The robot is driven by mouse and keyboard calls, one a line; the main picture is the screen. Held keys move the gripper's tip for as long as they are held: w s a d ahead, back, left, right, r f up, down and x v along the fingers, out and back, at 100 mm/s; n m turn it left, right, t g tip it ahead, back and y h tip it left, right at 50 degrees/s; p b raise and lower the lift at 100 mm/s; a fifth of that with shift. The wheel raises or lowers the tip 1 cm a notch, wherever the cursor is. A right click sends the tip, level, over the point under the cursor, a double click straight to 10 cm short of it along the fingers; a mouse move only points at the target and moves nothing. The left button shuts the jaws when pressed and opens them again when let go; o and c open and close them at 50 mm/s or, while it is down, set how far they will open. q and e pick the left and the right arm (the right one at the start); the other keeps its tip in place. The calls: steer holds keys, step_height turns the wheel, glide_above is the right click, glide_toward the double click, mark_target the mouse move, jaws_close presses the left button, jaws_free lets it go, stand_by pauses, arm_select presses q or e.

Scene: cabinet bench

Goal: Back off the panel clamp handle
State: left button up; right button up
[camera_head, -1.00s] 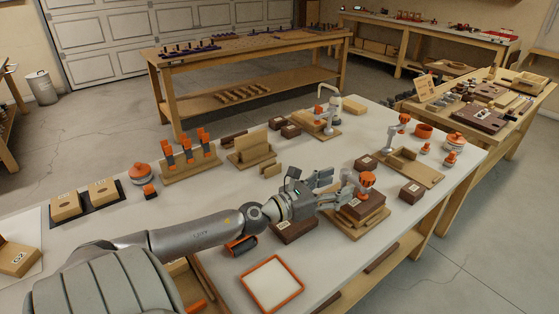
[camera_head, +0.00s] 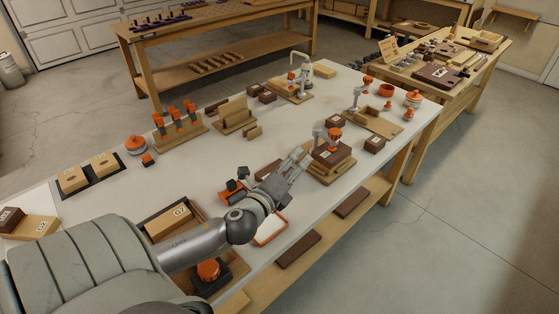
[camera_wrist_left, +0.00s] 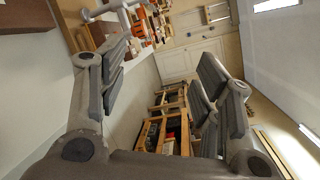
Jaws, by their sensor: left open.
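A clamp with an orange knob (camera_head: 334,134) and a grey upright arm (camera_head: 318,136) stands on the near right part of the bench. It sits over a dark brown block (camera_head: 327,153) on stacked light wood boards (camera_head: 331,171). My left gripper (camera_head: 300,160) is just left of this stack, fingers pointing towards it. In the left wrist view my left gripper (camera_wrist_left: 165,88) shows its two fingers spread wide with nothing between them. A grey bar (camera_wrist_left: 112,9) shows near the upper finger there. Contact with the clamp cannot be told. My right gripper is out of view.
Another clamp fixture (camera_head: 357,97) and a small dark block (camera_head: 375,144) stand beyond the stack. A white orange-rimmed tray (camera_head: 270,228) lies under my left forearm. Dark blocks (camera_head: 267,170) sit left of the gripper. The bench middle (camera_head: 215,165) has free room.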

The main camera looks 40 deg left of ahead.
arm_select(q)
steer(key=s+d+f+n+g+y, duration=0.1)
steer(key=s+f+n+g+y, duration=0.1)
steer(key=s+f+n, duration=0.3)
steer(key=f+n+g, duration=0.1)
steer(key=n, duration=0.1)
steer(key=shift+s+n+g, duration=0.2)
steer(key=shift+n+g, duration=0.1)
